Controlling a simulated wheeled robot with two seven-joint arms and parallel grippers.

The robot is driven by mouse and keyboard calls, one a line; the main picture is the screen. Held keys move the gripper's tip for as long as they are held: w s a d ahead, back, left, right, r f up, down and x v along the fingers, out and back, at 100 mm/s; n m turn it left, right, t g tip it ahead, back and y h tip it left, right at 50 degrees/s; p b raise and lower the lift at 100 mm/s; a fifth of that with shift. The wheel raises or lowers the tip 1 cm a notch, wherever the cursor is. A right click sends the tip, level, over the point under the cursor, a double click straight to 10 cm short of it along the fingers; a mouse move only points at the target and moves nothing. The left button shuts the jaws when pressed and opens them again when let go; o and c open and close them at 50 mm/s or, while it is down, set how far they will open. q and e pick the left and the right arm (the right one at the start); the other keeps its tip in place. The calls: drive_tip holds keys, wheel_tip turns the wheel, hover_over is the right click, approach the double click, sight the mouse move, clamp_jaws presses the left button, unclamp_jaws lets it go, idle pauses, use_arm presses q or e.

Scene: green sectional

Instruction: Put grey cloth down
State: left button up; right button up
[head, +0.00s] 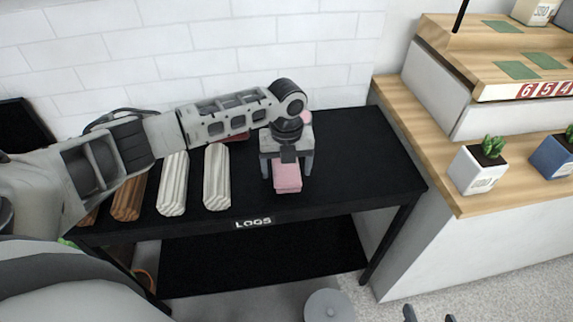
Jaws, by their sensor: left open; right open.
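My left gripper (287,170) points down over the black table (365,165), its fingers spread apart. A pink folded piece (288,182), perhaps cloth, lies under and between the fingers; I cannot tell whether they touch it. I cannot make out a grey cloth anywhere in the head view. Two dark tips at the bottom right edge look like my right gripper (429,316); they are apart with nothing visible between them.
Several logs, including a white one (217,178) and a brown one (131,192), lie on the table left of the gripper. The table's right part is clear. A wooden counter (480,198) with a white plant pot (477,171) stands to the right.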

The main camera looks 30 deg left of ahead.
sight(289, 169)
use_arm(q)
drive_tip(key=shift+f+b, duration=0.15)
drive_tip(key=shift+b, duration=0.35)
wheel_tip(289, 169, up, 16)
drive_tip(key=p, duration=0.2)
drive_tip(key=d+f+n, duration=0.1)
drive_tip(key=d+f, duration=0.2)
drive_tip(key=s+d+f+n+t+h, duration=0.1)
drive_tip(key=d+f, duration=0.1)
drive_tip(key=f, duration=0.1)
drive_tip(key=s+d+f+n+h, duration=0.1)
drive_tip(key=d+f, duration=0.2)
drive_tip(key=shift+s+d+f+n, duration=0.1)
drive_tip(key=shift+d+n, duration=0.2)
drive_tip(key=s+d+f+n+t+h, duration=0.3)
drive_tip(key=s+d+f+n+h, duration=0.15)
drive_tip(key=d+f+n, duration=0.2)
drive_tip(key=s+a+f+n+t+y, duration=0.1)
drive_tip(key=s+a+n+t+y, duration=0.2)
drive_tip(key=s+n+t, duration=0.4)
drive_tip(key=s+a+n, duration=0.1)
drive_tip(key=s+n, duration=0.4)
drive_tip(key=n, duration=0.5)
drive_tip(key=shift+s+a, duration=0.15)
drive_tip(key=shift+a, duration=0.25)
